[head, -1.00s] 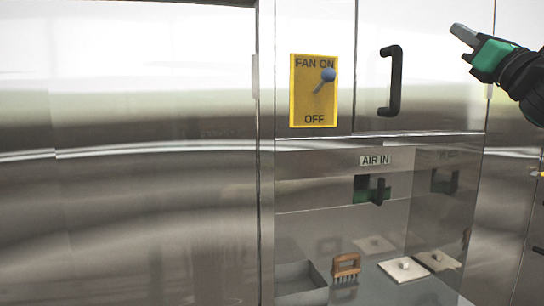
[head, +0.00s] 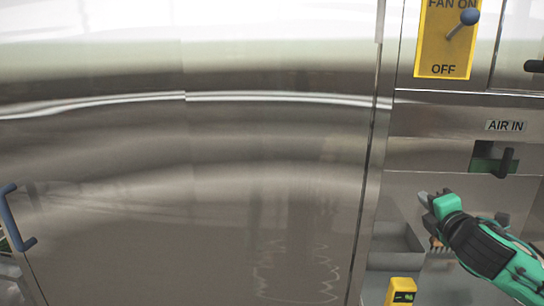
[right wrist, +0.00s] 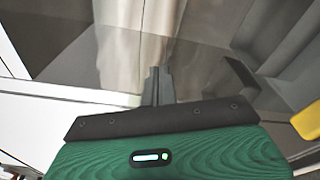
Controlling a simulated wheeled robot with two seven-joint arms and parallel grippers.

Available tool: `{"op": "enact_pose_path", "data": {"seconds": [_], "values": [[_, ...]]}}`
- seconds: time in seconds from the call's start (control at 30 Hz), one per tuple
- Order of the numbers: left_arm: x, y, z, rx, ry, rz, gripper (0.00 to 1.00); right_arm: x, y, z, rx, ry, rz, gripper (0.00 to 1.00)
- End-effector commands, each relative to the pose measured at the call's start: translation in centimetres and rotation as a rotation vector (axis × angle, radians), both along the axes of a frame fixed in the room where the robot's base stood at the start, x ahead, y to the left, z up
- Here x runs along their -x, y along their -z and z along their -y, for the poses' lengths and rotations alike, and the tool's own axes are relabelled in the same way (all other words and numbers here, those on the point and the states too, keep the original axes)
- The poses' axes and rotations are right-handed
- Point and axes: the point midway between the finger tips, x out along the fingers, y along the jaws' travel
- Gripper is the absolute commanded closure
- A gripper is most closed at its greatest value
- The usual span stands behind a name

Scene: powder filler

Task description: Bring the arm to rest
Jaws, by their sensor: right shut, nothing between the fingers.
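My right gripper (head: 428,198) is at the lower right of the head view, in front of the recess under the AIR IN label. Its green body and dark arm come in from the lower right corner. In the right wrist view its fingers (right wrist: 158,85) are together with nothing between them. They point at a shiny metal surface. My left gripper is in neither view.
A yellow FAN ON/OFF plate (head: 444,45) with a blue-knobbed lever is at the upper right. A black handle (head: 506,163) sits below the AIR IN label (head: 506,126). A grey tray (head: 396,245) lies beside my gripper. A blue handle (head: 17,218) is far left. A yellow device (head: 401,291) is below.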

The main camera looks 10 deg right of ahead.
Motion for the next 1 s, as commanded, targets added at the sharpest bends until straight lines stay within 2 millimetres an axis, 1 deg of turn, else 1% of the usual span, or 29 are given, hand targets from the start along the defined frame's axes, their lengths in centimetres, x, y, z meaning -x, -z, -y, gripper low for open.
{"op": "enact_pose_path", "data": {"seconds": [0.03, 0.07, 0.1, 0.17, 0.2, 0.27, 0.3, 0.37, 0.4, 0.47, 0.5, 0.57, 0.6, 0.67, 0.7, 0.73, 0.8, 0.9, 1.0], "values": [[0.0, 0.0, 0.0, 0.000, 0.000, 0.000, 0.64, 0.3, 3.4, -1.3, -0.085, 0.002, -0.047, 1.00], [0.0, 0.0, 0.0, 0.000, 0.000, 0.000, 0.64, 0.7, 5.1, -2.0, -0.133, 0.007, -0.072, 1.00], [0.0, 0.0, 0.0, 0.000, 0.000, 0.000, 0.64, 1.2, 7.4, -2.9, -0.199, 0.018, -0.105, 1.00], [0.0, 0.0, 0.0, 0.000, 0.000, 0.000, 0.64, 2.1, 10.7, -4.2, -0.296, 0.037, -0.154, 1.00], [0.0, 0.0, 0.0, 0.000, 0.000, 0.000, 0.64, 2.9, 12.8, -5.0, -0.362, 0.054, -0.188, 1.00], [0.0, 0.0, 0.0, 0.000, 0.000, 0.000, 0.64, 4.2, 15.9, -6.3, -0.458, 0.083, -0.240, 1.00], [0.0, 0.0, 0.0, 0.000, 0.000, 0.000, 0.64, 5.2, 17.8, -7.2, -0.522, 0.106, -0.273, 1.00], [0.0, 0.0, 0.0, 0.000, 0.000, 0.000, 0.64, 6.8, 20.7, -8.4, -0.618, 0.147, -0.324, 1.00], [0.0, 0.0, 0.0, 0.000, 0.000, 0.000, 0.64, 8.0, 22.4, -9.2, -0.680, 0.176, -0.355, 1.00], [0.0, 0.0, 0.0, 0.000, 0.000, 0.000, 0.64, 10.0, 24.9, -10.4, -0.771, 0.227, -0.406, 1.00], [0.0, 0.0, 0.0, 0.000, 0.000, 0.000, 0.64, 11.4, 26.5, -11.2, -0.830, 0.264, -0.438, 1.00], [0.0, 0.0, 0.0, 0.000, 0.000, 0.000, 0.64, 13.5, 28.7, -12.3, -0.921, 0.324, -0.485, 1.00], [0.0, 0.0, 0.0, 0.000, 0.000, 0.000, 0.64, 15.1, 30.0, -13.1, -0.979, 0.368, -0.516, 1.00], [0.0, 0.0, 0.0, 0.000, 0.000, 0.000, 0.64, 17.4, 31.9, -14.2, -1.064, 0.437, -0.560, 1.00], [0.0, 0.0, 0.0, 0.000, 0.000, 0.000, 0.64, 19.0, 33.0, -15.0, -1.119, 0.488, -0.588, 1.00], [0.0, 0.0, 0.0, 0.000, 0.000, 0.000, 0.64, 20.2, 33.8, -15.5, -1.159, 0.526, -0.608, 1.00], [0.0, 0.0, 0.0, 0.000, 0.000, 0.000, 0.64, 22.9, 35.3, -16.6, -1.243, 0.615, -0.649, 1.00], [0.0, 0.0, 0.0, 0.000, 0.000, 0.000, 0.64, 26.2, 36.8, -17.8, -1.336, 0.731, -0.695, 1.00], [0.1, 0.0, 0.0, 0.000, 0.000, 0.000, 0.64, 29.0, 37.8, -18.9, -1.410, 0.834, -0.728, 1.00]]}}
